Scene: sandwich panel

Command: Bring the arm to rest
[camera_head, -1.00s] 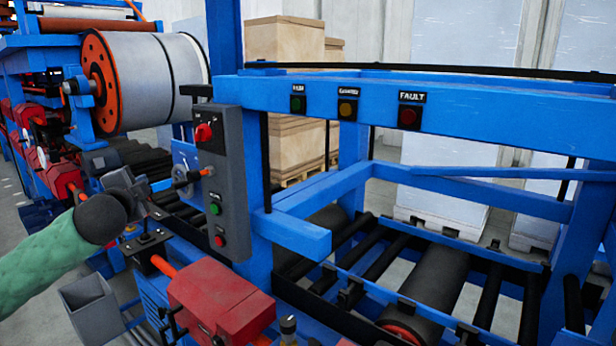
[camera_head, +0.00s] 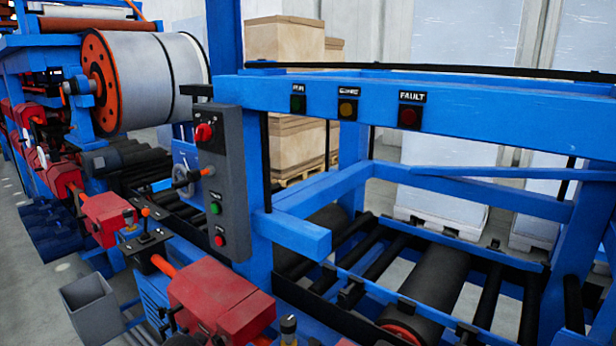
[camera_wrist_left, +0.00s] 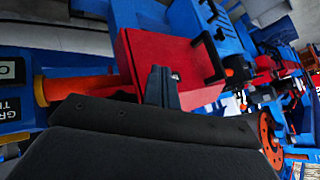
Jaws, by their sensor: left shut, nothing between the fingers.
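My left arm is out of the head view. In the left wrist view my left gripper (camera_wrist_left: 161,88) shows as narrow dark fingers, shut and empty. Behind the fingers in that view is a red motor housing (camera_wrist_left: 180,62) with an orange shaft (camera_wrist_left: 75,88); I cannot tell how far it is from the fingertips. My right gripper is in neither view.
A grey control box (camera_head: 225,180) with a red knob and buttons stands on the blue frame (camera_head: 440,115). Red housings (camera_head: 220,302) and a joystick (camera_head: 146,222) line the machine's near side. A grey bin (camera_head: 90,305) stands on the floor at lower left.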

